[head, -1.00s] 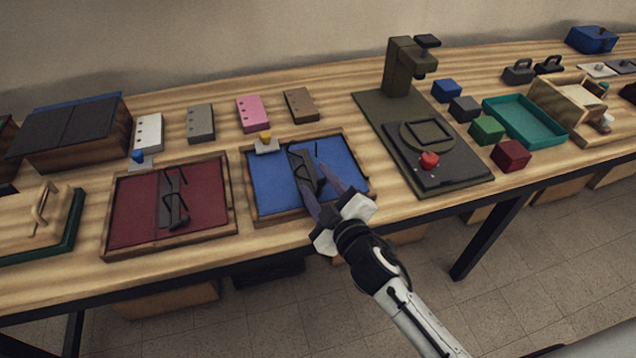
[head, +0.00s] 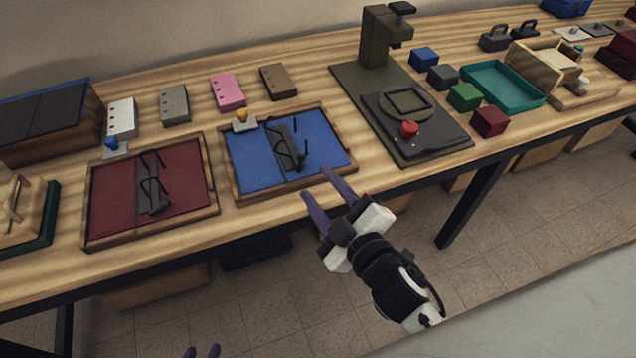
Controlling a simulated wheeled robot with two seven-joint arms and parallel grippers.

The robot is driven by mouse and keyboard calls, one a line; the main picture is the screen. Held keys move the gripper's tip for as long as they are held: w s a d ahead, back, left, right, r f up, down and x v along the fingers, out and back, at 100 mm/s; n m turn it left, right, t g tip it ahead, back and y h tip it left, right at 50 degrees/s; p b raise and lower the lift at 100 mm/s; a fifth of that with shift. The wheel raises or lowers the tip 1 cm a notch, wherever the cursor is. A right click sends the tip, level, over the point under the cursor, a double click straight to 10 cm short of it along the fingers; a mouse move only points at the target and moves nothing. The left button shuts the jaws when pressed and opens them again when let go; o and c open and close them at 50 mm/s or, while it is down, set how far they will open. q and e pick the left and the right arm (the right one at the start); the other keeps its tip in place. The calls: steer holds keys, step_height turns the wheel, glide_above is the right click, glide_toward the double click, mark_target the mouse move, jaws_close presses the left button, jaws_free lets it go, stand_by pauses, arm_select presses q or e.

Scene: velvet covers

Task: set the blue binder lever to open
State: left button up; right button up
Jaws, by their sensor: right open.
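The blue binder (head: 245,165) lies flat on the table in a wooden frame, with a dark spine strip and thin black rings (head: 290,150) across its middle. The binder's lever is too small to tell apart from the rings, so I cannot tell its position. My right gripper (head: 322,184) is open and empty, its purple fingers apart just in front of the binder's front right edge and not on the rings. Of my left gripper (head: 201,351), only purple fingertips show at the bottom edge; I cannot tell its opening.
A red binder (head: 110,195) lies to the left, with a blue knob (head: 111,143) behind it. A dark stand (head: 376,45), coloured blocks and a teal tray (head: 497,86) are at right.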

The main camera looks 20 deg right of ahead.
mark_target(304, 160)
steer(key=shift+f, duration=0.1)
steer(key=shift+c, duration=0.8)
steer(key=w+m+b, duration=0.2)
steer(key=w+m, duration=0.1)
steer(key=w+m+t+b, duration=0.1)
steer(key=w+m+b, duration=0.1)
steer(key=w+m, duration=0.1)
steer(key=w+f+m+t+b, duration=0.1)
steer(key=w+m+b, duration=0.2)
steer(key=w, duration=0.1)
steer(key=shift+a+m, duration=0.4)
